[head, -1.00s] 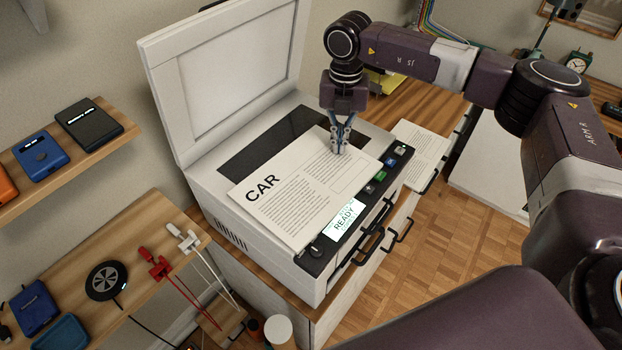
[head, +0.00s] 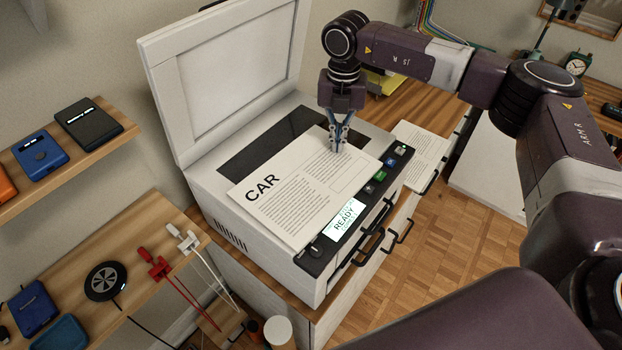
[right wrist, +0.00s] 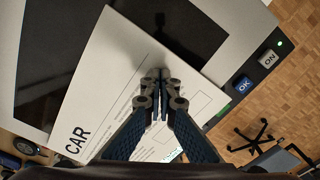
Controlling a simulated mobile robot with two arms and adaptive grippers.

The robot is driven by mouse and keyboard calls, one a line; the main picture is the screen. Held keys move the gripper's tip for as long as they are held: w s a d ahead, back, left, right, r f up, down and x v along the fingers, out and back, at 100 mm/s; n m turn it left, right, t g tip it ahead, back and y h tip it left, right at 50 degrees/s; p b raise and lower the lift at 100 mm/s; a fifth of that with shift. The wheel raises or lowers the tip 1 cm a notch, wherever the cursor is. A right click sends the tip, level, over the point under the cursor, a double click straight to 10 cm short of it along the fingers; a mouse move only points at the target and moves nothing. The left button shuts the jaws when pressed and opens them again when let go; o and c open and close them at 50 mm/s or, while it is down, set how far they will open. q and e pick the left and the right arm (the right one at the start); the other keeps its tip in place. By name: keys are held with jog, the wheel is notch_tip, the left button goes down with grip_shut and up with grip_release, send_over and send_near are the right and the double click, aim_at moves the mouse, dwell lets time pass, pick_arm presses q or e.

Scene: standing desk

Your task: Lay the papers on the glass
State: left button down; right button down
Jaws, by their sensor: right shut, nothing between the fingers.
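A printed sheet headed CAR (head: 290,195) lies on the open copier (head: 215,200), covering part of the dark glass (head: 250,153). Its front part reaches over the copier's front border by the control panel. It also shows in the right wrist view (right wrist: 110,85), with dark glass (right wrist: 170,25) bare beyond it. My right gripper (head: 338,148) points down over the sheet's right part, fingers together with nothing between them. In the right wrist view its fingertips (right wrist: 160,85) are close over or touching the sheet; I cannot tell which. Another printed paper (head: 420,145) lies on the wooden top right of the copier. My left gripper is out of view.
The copier's lid (head: 235,70) stands open at the back. The control panel (head: 365,200) with its READY screen runs along the front. A wooden shelf (head: 75,300) with cables and a round black pad is at left.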

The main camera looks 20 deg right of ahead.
aim_at(324, 130)
jog(key=shift+w+d+f+b, duration=0.1)
jog(key=shift+w+b, duration=0.4)
jog(key=shift+w, duration=1.6)
jog(key=shift+w+f+b, duration=0.1)
jog(key=shift+w+b, duration=0.35)
jog(key=shift+w, duration=1.6)
dwell(1.8)
jog(key=shift+r, duration=0.2)
jog(key=shift+w+r+p, duration=0.25)
jog(key=shift+r+p, duration=0.4)
jog(key=shift+p, duration=0.05)
jog(key=shift+s+r+p, duration=0.15)
jog(key=shift+r+p, duration=1.4)
jog(key=shift+r, duration=0.75)
jog(key=shift+f, duration=0.1)
